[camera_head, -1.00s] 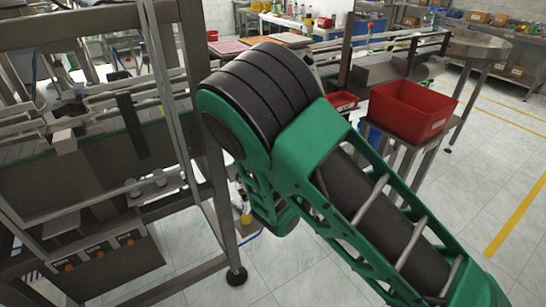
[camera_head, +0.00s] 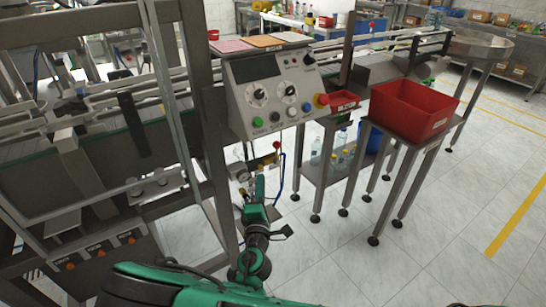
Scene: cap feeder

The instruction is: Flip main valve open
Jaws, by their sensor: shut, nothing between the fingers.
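Below the control box, a small pipe assembly with a yellowish valve body (camera_head: 266,160) and a red-tipped handle (camera_head: 276,146) shows in the head view. A round gauge (camera_head: 241,173) sits at its left, and a blue hose (camera_head: 281,178) hangs at its right. My green arm reaches up from the bottom of the picture, and my gripper (camera_head: 259,186) is at its far end, just below the valve. It is shut and holds nothing. The fingertips are small, and I cannot tell whether they touch the valve assembly.
The control box (camera_head: 268,92) with knobs and buttons hangs above the valve. A steel frame post (camera_head: 215,150) stands close on the left. A red bin (camera_head: 412,108) on a stand is at the right. The tiled floor (camera_head: 350,255) is clear at the lower right.

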